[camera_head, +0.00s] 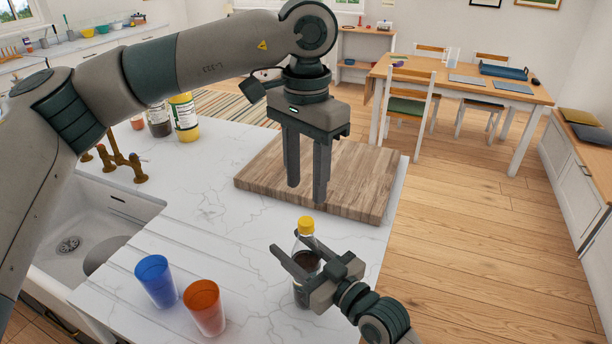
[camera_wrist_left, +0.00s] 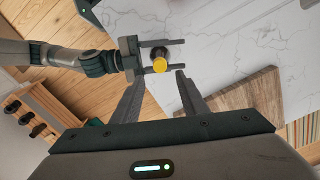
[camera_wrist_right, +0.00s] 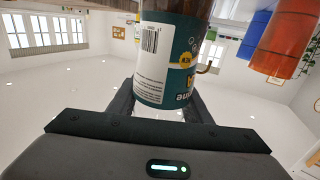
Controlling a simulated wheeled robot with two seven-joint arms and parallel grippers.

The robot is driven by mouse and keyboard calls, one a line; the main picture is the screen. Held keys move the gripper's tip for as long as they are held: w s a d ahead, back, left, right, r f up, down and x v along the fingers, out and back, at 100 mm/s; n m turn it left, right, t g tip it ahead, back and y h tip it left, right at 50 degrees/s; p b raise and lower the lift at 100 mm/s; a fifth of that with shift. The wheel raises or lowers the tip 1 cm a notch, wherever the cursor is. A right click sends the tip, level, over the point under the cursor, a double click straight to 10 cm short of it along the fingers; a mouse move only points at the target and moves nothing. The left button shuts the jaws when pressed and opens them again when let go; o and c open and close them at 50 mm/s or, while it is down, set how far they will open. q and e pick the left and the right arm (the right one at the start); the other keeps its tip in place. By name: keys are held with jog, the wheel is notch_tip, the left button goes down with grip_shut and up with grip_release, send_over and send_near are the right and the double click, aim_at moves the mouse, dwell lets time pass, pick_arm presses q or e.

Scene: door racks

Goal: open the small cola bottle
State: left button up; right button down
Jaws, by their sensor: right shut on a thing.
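The small cola bottle (camera_head: 306,262) stands upright near the counter's front right edge, dark inside, with its yellow cap (camera_head: 306,226) on. My right gripper (camera_head: 290,245) is shut on the bottle's body below the cap. In the right wrist view the bottle's teal and white label (camera_wrist_right: 164,55) fills the space between the fingers. My left gripper (camera_head: 307,193) is open and empty, fingers pointing down over the cutting board, higher than the cap and beyond it. In the left wrist view the cap (camera_wrist_left: 159,65) shows beyond the open fingertips, apart from them.
A wooden cutting board (camera_head: 365,180) lies behind the bottle. A blue cup (camera_head: 155,281) and an orange cup (camera_head: 204,307) stand left of it. The sink (camera_head: 80,225) and tap (camera_head: 122,160) are at the left. Jars (camera_head: 184,117) stand at the back left. The counter between is clear.

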aim_at(306, 220)
pick_arm(q)
jog(key=shift+f, duration=3.9)
grip_shut()
